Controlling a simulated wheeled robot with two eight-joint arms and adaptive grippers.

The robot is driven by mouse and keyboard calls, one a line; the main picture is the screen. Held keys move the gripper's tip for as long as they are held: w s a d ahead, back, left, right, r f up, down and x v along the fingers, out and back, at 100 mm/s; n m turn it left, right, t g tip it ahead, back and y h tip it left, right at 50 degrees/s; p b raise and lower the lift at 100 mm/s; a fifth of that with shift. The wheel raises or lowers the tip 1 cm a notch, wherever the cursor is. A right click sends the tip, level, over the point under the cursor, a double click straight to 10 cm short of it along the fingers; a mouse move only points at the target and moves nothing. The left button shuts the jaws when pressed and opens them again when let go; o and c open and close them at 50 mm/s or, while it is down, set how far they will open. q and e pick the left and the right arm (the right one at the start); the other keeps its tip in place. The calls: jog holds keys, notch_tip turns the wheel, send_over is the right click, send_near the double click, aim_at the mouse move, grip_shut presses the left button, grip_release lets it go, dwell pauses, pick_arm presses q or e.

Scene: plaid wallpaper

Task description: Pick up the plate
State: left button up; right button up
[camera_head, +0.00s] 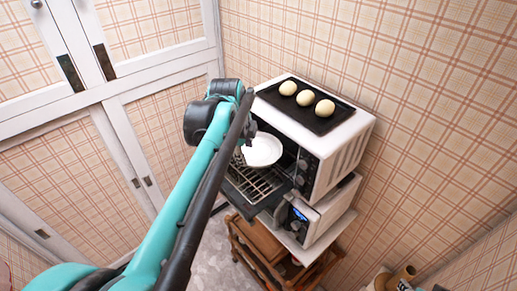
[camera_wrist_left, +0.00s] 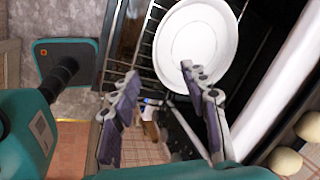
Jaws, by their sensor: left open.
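The white round plate (camera_head: 262,150) rests on the wire rack (camera_head: 252,183) at the opening of the upper oven (camera_head: 309,160). In the left wrist view the plate (camera_wrist_left: 195,45) lies just beyond my fingertips, with the rack bars showing at its left. My left gripper (camera_wrist_left: 160,80) is open and empty, its two fingers apart. One fingertip overlaps the plate's near edge in that view; I cannot tell whether it touches. In the head view my left arm hides most of the gripper. My right gripper is not in view.
A black tray (camera_head: 305,106) with three pale buns sits on top of the oven. A second white appliance (camera_head: 312,215) stands below, on a wooden cart (camera_head: 262,238). White cabinet doors (camera_head: 85,170) are at the left. A few items (camera_head: 400,279) show at bottom right.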

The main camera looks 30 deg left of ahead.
aim_at(258, 152)
pick_arm(q)
jog(key=shift+m, duration=0.3)
jog(key=x, duration=0.5)
jog(key=a+p+x, duration=0.1)
jog(key=x, duration=0.1)
jog(key=shift+f, duration=0.2)
grip_shut()
